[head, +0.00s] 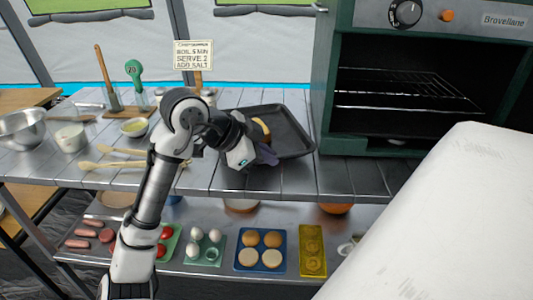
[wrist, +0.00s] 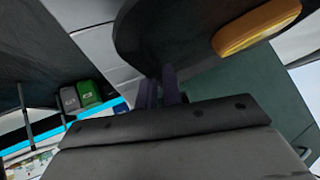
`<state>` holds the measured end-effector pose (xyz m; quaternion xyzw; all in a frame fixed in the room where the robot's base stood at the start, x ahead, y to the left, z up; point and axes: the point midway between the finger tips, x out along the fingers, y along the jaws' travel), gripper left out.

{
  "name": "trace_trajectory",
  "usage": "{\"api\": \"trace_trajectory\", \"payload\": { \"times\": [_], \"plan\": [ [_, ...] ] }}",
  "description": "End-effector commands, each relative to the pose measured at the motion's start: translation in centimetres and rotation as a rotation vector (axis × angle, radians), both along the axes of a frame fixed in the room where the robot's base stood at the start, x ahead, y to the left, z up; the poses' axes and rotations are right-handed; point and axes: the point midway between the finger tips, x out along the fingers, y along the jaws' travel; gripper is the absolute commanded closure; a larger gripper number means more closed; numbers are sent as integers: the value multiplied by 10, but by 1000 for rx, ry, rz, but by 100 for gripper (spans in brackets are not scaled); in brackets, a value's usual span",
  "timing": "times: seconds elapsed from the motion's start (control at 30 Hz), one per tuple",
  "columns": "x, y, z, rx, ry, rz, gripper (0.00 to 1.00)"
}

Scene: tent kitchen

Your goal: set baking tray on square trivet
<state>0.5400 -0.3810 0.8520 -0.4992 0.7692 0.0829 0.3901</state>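The dark baking tray (head: 290,128) is on the grey slatted counter, left of the oven, with its front edge near the counter's front. An orange-brown grip-like piece (head: 262,130) shows at its left side. My gripper (head: 266,155) is at the tray's front left, partly hiding it. In the wrist view, the tray's dark underside and rim (wrist: 180,35) fill the top, with the orange piece (wrist: 257,28) at the right. My purple fingers (wrist: 161,88) are close together, with the tray's edge between them. I cannot make out a square trivet.
The open green oven (head: 410,90) with a wire rack stands at the right. Wooden spoons (head: 120,163), a small bowl (head: 134,127) and a metal bowl (head: 22,128) are at the left. The lower shelf holds several food trays (head: 262,250). A white surface (head: 440,220) fills the front right.

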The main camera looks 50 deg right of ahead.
Motion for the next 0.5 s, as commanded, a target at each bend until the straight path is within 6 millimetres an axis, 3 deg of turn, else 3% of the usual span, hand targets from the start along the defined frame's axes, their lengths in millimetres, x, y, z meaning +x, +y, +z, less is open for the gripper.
{"api": "trace_trajectory", "payload": {
  "times": [0.13, 0.5],
  "plan": [
    [0, 0, 0, 0, 0, 0, 76],
    [1, 3, 7, 0, -1, 2, 76]
  ]
}}
